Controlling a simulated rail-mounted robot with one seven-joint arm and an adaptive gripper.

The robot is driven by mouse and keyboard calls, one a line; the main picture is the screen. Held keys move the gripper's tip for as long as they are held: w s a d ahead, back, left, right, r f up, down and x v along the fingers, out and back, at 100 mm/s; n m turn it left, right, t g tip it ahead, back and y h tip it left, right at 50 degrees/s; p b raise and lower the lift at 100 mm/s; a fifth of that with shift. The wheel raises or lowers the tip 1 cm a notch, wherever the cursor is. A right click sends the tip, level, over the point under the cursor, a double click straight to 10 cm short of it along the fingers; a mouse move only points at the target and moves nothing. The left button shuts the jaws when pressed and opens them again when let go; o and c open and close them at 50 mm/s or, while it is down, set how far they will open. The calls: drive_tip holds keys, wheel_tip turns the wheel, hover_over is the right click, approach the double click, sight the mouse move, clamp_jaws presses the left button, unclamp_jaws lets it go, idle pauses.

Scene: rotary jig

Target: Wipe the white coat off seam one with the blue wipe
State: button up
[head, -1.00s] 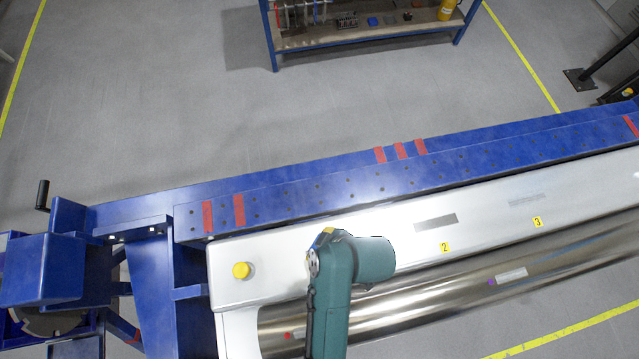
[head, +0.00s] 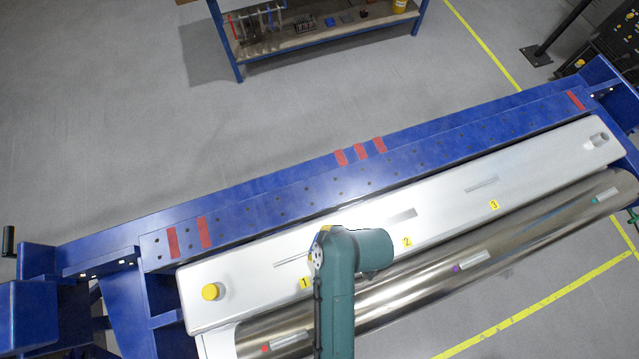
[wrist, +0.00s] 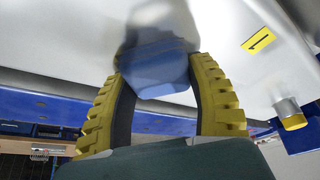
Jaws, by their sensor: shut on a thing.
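Seam one (head: 293,259) shows in the head view as a thin grey strip on the white panel (head: 240,278), above the yellow label 1 (head: 305,283). My arm hides its right end, and how much white coat it bears is too small to tell. In the wrist view my gripper (wrist: 155,72) is shut on the blue wipe (wrist: 160,82), held between its yellow ribbed fingers close to the panel. Whether the wipe touches the panel is unclear. Label 1 also shows right of the wipe in the wrist view (wrist: 258,41). The head view hides my gripper behind my arm.
Strips by label 2 (head: 407,242) and label 3 (head: 494,205) lie farther right. A yellow-capped knob (head: 211,292) stands up at the panel's left end. A shiny metal cylinder (head: 410,283) runs along the front, and a blue beam (head: 270,200) behind. Open floor lies beyond.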

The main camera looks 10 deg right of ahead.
drive_tip(key=r+p, duration=0.1)
drive_tip(key=r, duration=0.2)
drive_tip(key=shift+a+r+p, duration=0.2)
drive_tip(key=shift+r+p, duration=0.05)
drive_tip(key=shift+p, duration=0.1)
drive_tip(key=shift+r, duration=2.25)
